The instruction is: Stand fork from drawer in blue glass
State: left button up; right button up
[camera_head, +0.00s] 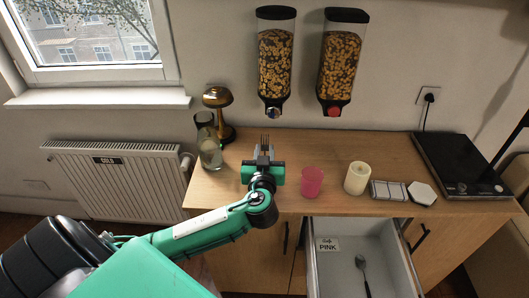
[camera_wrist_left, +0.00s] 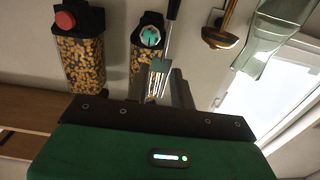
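My left gripper (camera_head: 264,158) is over the counter, left of a pink glass (camera_head: 312,181). In the left wrist view, which looks upside down, the fork's handle (camera_wrist_left: 171,38) runs away from the fingers (camera_wrist_left: 168,90). No blue glass can be made out; my gripper and arm hide part of the counter. The open drawer (camera_head: 319,275) holds a spoon (camera_head: 362,272) and a note reading PINK (camera_head: 327,244). My right gripper is not in view.
A glass carafe (camera_head: 210,153) and a brass lamp (camera_head: 218,99) stand at the counter's left end. A candle (camera_head: 357,178), small tiles (camera_head: 388,190) and a black hob (camera_head: 460,165) lie to the right. Two cereal dispensers (camera_head: 275,62) (camera_head: 341,68) hang above.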

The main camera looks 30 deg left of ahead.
pick_arm(q)
jog(key=o, duration=0.4)
jog(key=shift+s+f, duration=0.1)
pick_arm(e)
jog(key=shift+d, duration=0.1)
pick_arm(q)
jog(key=shift+s+d+f, duration=0.1)
jog(key=shift+s+d, duration=0.1)
jog(key=shift+s, duration=0.05)
jog(key=shift+b+v, duration=2.1)
jog(key=shift+v, duration=4.45)
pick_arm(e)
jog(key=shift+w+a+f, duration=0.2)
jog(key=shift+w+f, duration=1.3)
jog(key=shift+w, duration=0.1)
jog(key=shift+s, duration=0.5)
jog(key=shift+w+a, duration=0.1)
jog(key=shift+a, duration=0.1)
